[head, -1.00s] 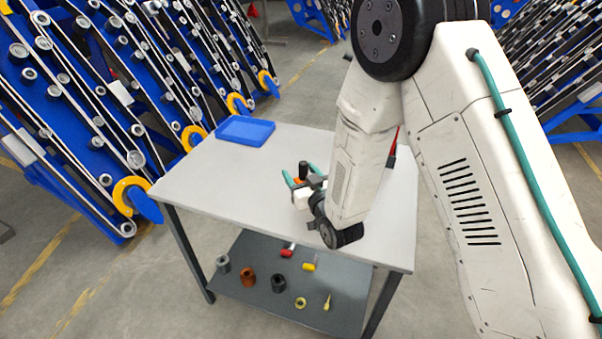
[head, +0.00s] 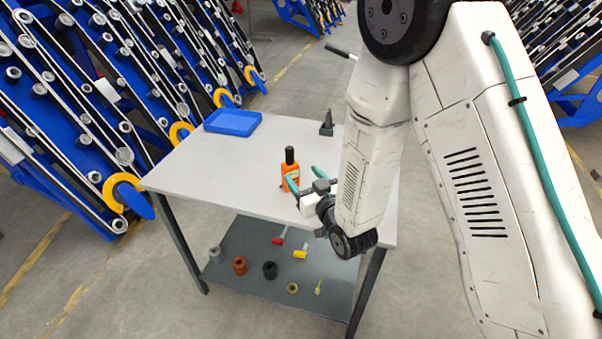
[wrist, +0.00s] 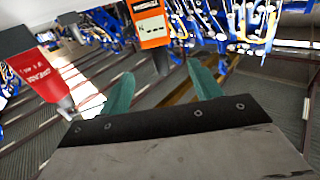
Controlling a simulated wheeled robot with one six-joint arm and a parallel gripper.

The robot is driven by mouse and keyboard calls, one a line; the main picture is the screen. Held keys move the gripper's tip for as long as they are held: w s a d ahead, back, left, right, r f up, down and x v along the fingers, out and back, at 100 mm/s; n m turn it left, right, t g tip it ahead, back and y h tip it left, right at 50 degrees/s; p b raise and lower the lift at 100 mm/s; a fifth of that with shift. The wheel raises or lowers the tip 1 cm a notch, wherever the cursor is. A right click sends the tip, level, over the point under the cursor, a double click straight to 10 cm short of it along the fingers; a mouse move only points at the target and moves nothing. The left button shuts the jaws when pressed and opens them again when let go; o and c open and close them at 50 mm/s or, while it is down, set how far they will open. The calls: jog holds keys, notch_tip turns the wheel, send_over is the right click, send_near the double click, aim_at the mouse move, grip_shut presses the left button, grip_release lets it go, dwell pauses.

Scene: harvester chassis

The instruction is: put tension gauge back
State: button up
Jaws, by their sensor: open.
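An orange item with a white label and black top (head: 289,175) stands upright on the table. I cannot tell whether it is the tension gauge or a bottle. In the wrist view the orange item (wrist: 150,22) appears inverted, beyond the gap between my fingertips. My gripper (head: 306,176) is open just to its right and nearer me, low over the table. Its two green fingers (wrist: 160,88) have nothing between them. A small black upright piece on a wider base (head: 327,124) stands farther back on the table, partly beside my arm.
A blue tray (head: 232,122) lies empty at the table's (head: 215,165) back left. A red container (wrist: 38,75) shows at left in the wrist view. The lower shelf (head: 325,285) holds several small parts and tools. Blue belt machines (head: 75,110) stand left.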

jog(key=shift+s+d, duration=0.4)
jog(key=shift+s, duration=0.2)
jog(key=w+d+r+m+g+h, duration=0.1)
jog(key=w+d+r+g+h, duration=0.15)
jog(key=d+r, duration=0.3)
jog(key=s+d+r+m+g+h, duration=0.2)
jog(key=s+d+r+g+h, duration=0.2)
jog(key=s+d+r, duration=0.4)
jog(key=s+d+r+g, duration=0.2)
jog(key=s+d, duration=0.1)
jog(key=s, duration=0.5)
jog(key=s+d+r+m+g+h, duration=0.1)
jog(key=s+d+r+g, duration=0.2)
jog(key=s, duration=0.6)
jog(key=s+d+r+m+g, duration=0.1)
jog(key=s+d+r+g, duration=0.1)
jog(key=s, duration=0.7)
jog(key=shift+d+r+g+h, duration=0.15)
jog(key=shift+d+g+h, duration=0.2)
jog(key=shift+d+g, duration=0.4)
jog(key=shift+s+d, duration=0.1)
